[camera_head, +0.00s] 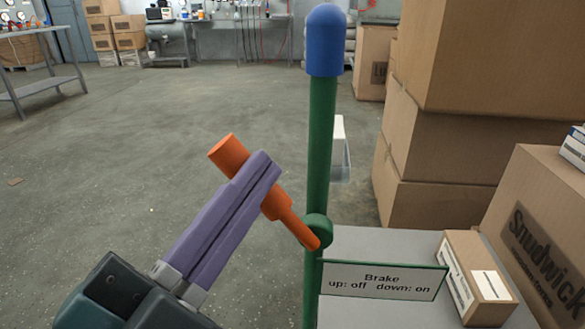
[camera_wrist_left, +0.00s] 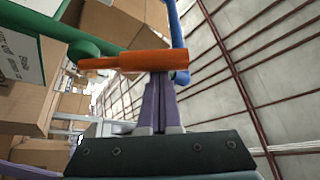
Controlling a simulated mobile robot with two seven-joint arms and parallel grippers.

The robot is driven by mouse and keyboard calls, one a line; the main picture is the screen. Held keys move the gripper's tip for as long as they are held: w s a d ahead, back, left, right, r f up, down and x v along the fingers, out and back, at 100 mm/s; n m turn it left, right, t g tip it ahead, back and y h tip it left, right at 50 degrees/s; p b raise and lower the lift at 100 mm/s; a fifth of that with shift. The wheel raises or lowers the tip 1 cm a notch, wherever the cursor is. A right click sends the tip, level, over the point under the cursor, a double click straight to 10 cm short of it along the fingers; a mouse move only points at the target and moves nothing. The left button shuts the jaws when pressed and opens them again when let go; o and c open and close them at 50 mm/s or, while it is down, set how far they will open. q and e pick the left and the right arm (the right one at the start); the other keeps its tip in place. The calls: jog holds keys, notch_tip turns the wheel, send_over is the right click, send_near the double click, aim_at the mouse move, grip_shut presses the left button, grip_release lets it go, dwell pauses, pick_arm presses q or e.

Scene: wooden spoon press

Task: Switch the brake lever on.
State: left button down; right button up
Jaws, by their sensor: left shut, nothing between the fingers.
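The orange brake lever (camera_head: 230,154) pivots on a green post (camera_head: 320,130) with a blue cap (camera_head: 325,40). The lever slants up and to the left from its pivot, with its thick end raised. The brake sign (camera_head: 382,280) reads "up: off, down: on". My left gripper (camera_head: 266,166) has purple fingers shut together, with nothing between them. The fingers cross in front of the lever's handle and hide part of it. In the left wrist view the lever (camera_wrist_left: 135,60) lies across the fingertips (camera_wrist_left: 160,78); I cannot tell whether they touch.
A small cardboard box (camera_head: 477,278) sits on a grey surface (camera_head: 375,243) behind the sign. Large cardboard boxes (camera_head: 440,150) are stacked at the right. The floor (camera_head: 120,150) at left is open, with a metal table (camera_head: 45,80) farther back.

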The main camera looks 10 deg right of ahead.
pick_arm(q)
jog(key=shift+w+a+f+n+t+y+b, duration=0.15)
jog(key=shift+a+f+n+t+y+b, duration=0.5)
jog(key=shift+n, duration=0.9)
jog(key=shift+w+a+f+n+t+y+b, duration=0.15)
jog(key=shift+a+f+n+t+y+b, duration=0.6)
jog(key=shift+n, duration=0.85)
jog(key=shift+w+a+f+n+t+y+b, duration=0.2)
jog(key=shift+f+n+t+y+b, duration=0.3)
jog(key=shift+n+t+b, duration=0.75)
pick_arm(e)
jog(key=shift+f+p, duration=0.4)
jog(key=shift+f, duration=2.25)
pick_arm(q)
jog(key=shift+n+g, duration=0.35)
jog(key=shift+n, duration=0.05)
